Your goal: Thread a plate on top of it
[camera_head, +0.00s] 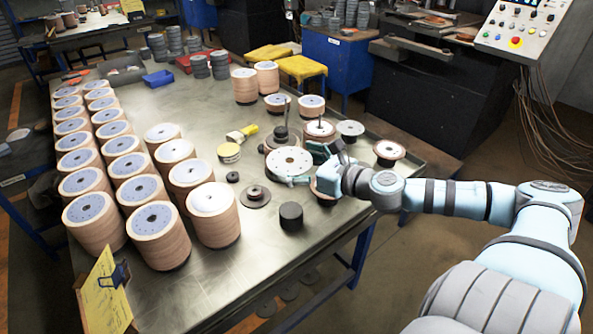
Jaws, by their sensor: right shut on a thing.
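My right gripper (303,166) reaches in from the right over the front right of the table. Its jaws are shut on a round white plate (287,161) with a ring of holes and a centre hole. The plate is held roughly level; its height above the things beneath is hard to tell. Just behind it stands a dark upright post (281,124) on a round base. A tan stack with a pin (319,129) stands to the right of that post. Another tan disc stack (325,192) is partly hidden under my gripper. My left gripper is out of view.
Rows of tan disc stacks (128,166) fill the table's left side. The steel table (205,96) is clear toward the back middle.

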